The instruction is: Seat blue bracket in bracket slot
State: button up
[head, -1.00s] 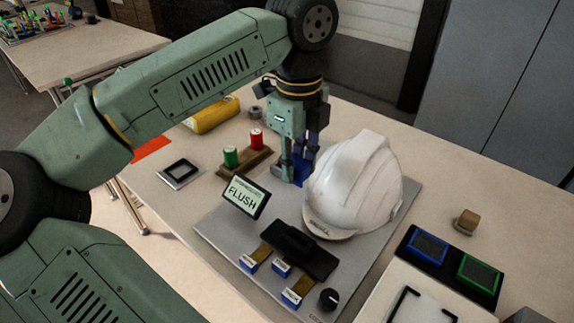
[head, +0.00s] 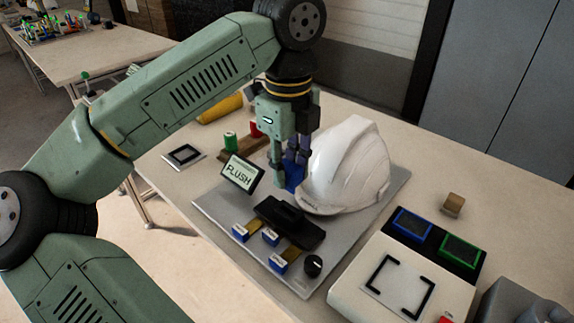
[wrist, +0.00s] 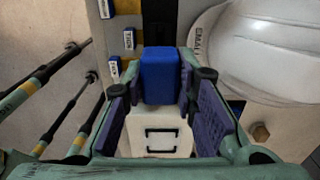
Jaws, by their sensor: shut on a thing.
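The blue bracket (head: 294,172) is between the fingers of my gripper (head: 288,172), low over the grey plate (head: 215,205) and left of the white helmet shell (head: 347,168). In the wrist view the bracket shows as a blue block (wrist: 160,75), with my gripper (wrist: 160,100) shut on it from both sides. Its lower end is partly hidden by the fingers in the head view. I cannot tell whether it touches the plate. I cannot make out the bracket slot for certain.
A FLUSH sign (head: 240,174) stands left of the gripper. A black fixture (head: 289,222), several blue labels and a black knob (head: 313,266) lie in front. A white console (head: 370,270) with black corner marks stands at the lower right. Green and red cylinders are behind the sign.

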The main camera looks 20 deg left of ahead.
aim_at(288, 190)
jog(key=shift+f+b, duration=1.15)
jog(key=shift+f, duration=0.85)
jog(key=shift+f+b, duration=0.5)
jog(key=shift+f, duration=0.05)
jog(key=shift+f+b, duration=1.45)
jog(key=shift+b, duration=0.35)
dwell(1.2)
dwell(0.4)
jog(key=o, duration=1)
jog(key=shift+o, duration=0.2)
jog(key=shift+r, duration=0.1)
notch_tip(288, 190, up, 7)
jog(key=shift+r, duration=0.2)
